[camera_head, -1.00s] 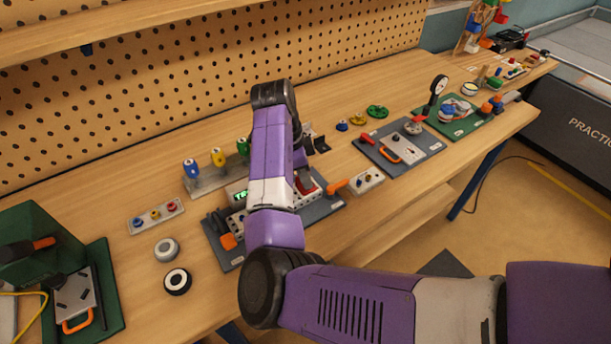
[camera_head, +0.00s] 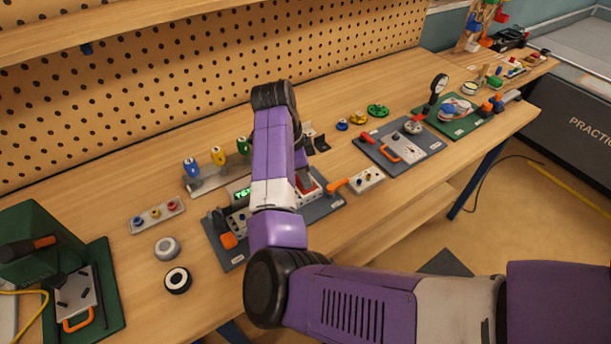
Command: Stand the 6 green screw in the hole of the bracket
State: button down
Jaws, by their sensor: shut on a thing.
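My gripper is hidden behind my own raised purple and white arm, so I cannot see its jaws or what is between them. A bit of my purple wrist shows right of the forearm. I cannot make out the green screw for sure. A small dark and pale angled piece (camera_head: 320,143) stands on the bench just right of my wrist; it may be the bracket, but its hole does not show. A green round piece (camera_head: 377,111) lies further right, beside a yellow one (camera_head: 358,118) and a blue one (camera_head: 342,125).
A grey panel (camera_head: 325,208) with switches lies partly behind my arm. A rack (camera_head: 208,186) holds blue, yellow and green handles. A gauge board (camera_head: 425,143) is to the right, a green press (camera_head: 40,245) at left. Wood is bare (camera_head: 120,180) at left.

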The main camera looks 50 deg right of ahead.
jog(key=shift+f, duration=0.55)
dwell(0.5)
jog(key=c, duration=1.6)
grip_release()
jog(key=shift+o, duration=0.2)
jog(key=shift+r, duration=0.1)
jog(key=shift+r+p, duration=1.95)
jog(key=shift+r, duration=0.75)
